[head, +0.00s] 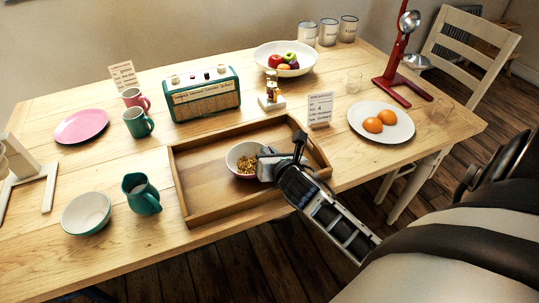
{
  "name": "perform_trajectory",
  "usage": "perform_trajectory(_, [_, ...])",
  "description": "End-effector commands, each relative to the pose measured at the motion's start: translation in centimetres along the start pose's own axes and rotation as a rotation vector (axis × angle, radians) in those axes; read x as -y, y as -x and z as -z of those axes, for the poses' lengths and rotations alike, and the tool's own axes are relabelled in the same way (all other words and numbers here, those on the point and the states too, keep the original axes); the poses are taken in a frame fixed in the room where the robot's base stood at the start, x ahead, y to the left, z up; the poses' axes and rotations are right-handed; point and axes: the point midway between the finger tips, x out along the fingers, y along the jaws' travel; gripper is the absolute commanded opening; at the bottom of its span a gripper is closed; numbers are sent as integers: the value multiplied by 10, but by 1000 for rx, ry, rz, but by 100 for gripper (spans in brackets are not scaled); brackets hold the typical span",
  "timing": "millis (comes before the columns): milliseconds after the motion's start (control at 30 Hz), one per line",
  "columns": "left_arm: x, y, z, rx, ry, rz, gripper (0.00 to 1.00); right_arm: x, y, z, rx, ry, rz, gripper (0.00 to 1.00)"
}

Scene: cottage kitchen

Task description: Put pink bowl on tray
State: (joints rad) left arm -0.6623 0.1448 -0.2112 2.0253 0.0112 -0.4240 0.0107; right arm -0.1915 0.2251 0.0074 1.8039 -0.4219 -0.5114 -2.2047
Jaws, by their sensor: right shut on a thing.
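The pink bowl (236,151) has a white inside with small yellow-brown pieces in it. It is within the outline of the wooden tray (196,182), right of the tray's middle, and looks upright. I cannot tell whether it touches the tray floor. My right gripper (265,165) reaches in over the tray's front right edge and is shut on the bowl's right side. The fingers hide that part of the bowl. My left gripper is not in view.
Left of the tray are a green jug (140,195), a green bowl (87,213) and a pink plate (81,126). A radio (203,95) and mugs stand behind. A plate of oranges (396,124) and a red scale (396,62) are right. The tray's left half is clear.

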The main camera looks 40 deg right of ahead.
Motion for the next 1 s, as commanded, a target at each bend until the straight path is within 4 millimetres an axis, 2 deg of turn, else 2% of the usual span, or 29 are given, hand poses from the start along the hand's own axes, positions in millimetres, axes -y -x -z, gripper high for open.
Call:
perform_trajectory(200, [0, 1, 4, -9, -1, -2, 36, 1, -1, 4, -5, 5, 2, 0])
perform_trajectory(233, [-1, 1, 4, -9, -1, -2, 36, 1, -1, 5, -8, 6, 4, 14])
perform_trajectory(300, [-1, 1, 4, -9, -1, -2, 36, 1, -1, 5, -8, 6, 4, 31])
perform_trajectory(667, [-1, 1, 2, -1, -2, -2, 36, 1, 5, 4, -5, 5, 2, 31])
perform_trajectory(767, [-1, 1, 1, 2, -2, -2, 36, 1, 18, 4, -5, 6, 1, 31])
perform_trajectory(1000, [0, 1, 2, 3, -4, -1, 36, 1, 69, 4, -7, 5, 2, 31])
